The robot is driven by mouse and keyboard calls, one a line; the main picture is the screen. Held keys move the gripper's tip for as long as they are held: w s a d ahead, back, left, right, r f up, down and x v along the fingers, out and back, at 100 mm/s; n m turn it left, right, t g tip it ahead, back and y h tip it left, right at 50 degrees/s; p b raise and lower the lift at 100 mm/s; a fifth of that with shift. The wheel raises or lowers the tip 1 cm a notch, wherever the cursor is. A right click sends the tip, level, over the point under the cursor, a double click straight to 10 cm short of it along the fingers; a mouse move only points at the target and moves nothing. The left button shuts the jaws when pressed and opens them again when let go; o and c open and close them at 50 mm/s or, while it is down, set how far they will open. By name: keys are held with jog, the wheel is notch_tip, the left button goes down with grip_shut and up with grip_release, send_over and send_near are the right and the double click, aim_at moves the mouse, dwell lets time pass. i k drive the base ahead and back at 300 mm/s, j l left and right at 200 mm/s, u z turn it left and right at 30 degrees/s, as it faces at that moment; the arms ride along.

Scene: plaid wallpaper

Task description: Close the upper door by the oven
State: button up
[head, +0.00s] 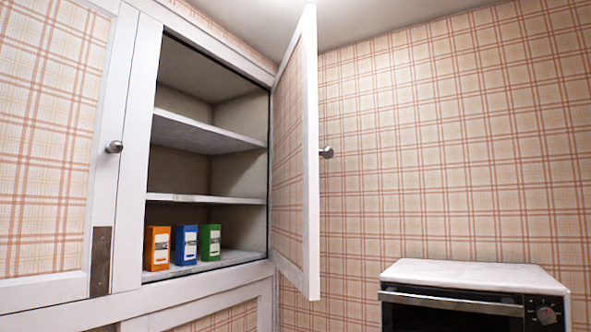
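The upper door (312,150) stands wide open, hinged at the right side of the cabinet opening and swung out into the room. It has a white frame, a plaid inner panel and a round metal knob (326,152) on its outer face. The open cabinet (208,192) shows shelves inside. The oven (470,290), dark-fronted with a pale top and a dial, is at the lower right, partly cut off by the frame's bottom edge. My gripper is not in view.
Orange (157,248), blue (186,245) and green (210,242) boxes stand on the cabinet's bottom shelf, inside the opening. A shut plaid door (50,140) with a knob (114,147) is at the left. The space between the open door and the oven looks clear.

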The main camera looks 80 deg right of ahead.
aim_at(294, 223)
jog(key=k+l+z, duration=0.1)
jog(key=z, duration=0.35)
jog(key=k+l+z, duration=0.2)
jog(key=z, duration=0.2)
jog(key=k+l+z, duration=0.15)
jog(key=z, duration=0.3)
